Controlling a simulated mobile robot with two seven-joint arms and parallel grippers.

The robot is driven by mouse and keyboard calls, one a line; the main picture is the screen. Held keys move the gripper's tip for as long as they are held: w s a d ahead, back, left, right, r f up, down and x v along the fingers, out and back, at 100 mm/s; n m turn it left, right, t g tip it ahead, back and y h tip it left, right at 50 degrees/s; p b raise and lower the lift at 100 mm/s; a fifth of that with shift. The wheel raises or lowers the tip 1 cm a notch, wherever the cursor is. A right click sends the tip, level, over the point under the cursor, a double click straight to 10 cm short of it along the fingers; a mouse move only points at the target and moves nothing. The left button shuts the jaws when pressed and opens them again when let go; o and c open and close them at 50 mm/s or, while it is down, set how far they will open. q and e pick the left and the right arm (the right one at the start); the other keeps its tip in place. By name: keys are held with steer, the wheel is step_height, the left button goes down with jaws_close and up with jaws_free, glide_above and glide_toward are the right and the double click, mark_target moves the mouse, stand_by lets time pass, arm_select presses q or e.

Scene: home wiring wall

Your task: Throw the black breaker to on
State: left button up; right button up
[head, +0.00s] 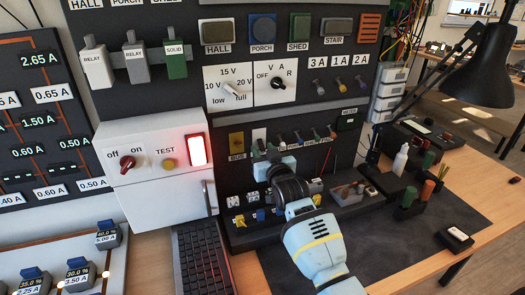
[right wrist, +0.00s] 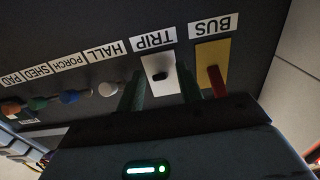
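A small black toggle (right wrist: 159,75) sits on a white plate (right wrist: 161,83) under the TRIP label in the right wrist view, where the labels appear upside down. My right gripper (right wrist: 158,88) is open. Its two dark green fingers stand apart on either side of the white plate, with the toggle between them in the picture; I cannot tell whether they touch it. In the head view my right gripper (head: 269,151) is close to the lower panel, and its arm hides part of that panel. My left gripper is not in view.
A yellow plate (right wrist: 212,66) with a red lever (right wrist: 216,82) is beside one finger. Coloured HALL, PORCH and SHED plugs line the other side. A white TEST box (head: 150,170) stands left. A lamp (head: 489,68) and marker holder (head: 409,203) are right.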

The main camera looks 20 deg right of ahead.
steer(key=shift+w, duration=0.45)
